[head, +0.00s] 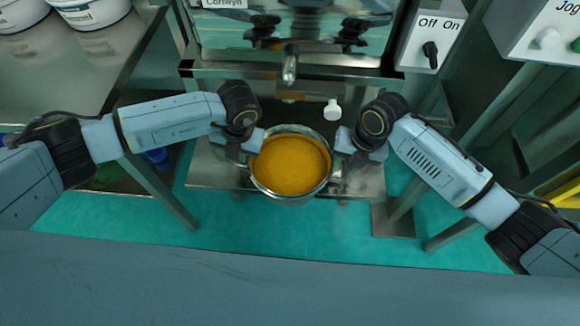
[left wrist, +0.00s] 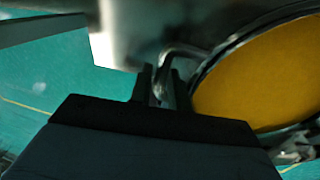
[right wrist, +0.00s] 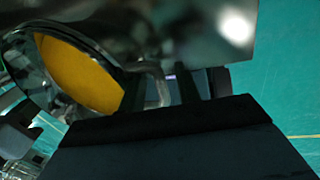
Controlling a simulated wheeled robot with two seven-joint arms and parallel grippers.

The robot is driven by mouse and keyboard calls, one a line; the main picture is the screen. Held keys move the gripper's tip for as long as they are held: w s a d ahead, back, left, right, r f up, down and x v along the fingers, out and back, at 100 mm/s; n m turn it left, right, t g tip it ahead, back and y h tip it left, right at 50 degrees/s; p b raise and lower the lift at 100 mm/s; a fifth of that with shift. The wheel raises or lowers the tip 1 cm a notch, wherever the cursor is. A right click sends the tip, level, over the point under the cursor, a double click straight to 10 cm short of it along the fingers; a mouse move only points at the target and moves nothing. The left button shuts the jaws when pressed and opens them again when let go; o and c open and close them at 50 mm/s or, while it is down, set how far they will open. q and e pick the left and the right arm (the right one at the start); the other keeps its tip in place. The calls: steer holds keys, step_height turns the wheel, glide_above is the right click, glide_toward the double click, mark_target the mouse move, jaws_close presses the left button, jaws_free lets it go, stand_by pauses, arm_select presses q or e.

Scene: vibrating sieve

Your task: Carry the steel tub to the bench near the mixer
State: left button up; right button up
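The steel tub (head: 290,199), full of orange-yellow powder (head: 290,163), is in the middle of the head view, over the low steel shelf in front of the sieve. Whether it touches the shelf is not clear. My left gripper (head: 249,148) is at the tub's left side; in the left wrist view its fingers (left wrist: 162,88) are close together on the tub's wire handle. My right gripper (head: 342,150) is at the right side; in the right wrist view its fingers (right wrist: 160,88) stand wider apart around the other handle, with a gap visible. The mixer cannot be made out.
A steel bench (head: 70,85) with white tubs (head: 90,10) stands at the left. The sieve machine (head: 290,70) is just behind the tub, with an Off/On switch box (head: 431,42) and a Jog box (head: 540,30) at right. Green floor (head: 240,230) is clear in front.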

arm_select(q)
steer(key=shift+f, duration=0.4)
arm_select(e)
steer(key=shift+a+f, duration=0.1)
steer(key=shift+f, duration=0.25)
arm_select(q)
jaws_close()
arm_select(e)
steer(key=c, duration=0.5)
jaws_close()
arm_select(q)
steer(key=shift+w+r, duration=0.1)
arm_select(e)
steer(key=shift+w+r, duration=0.1)
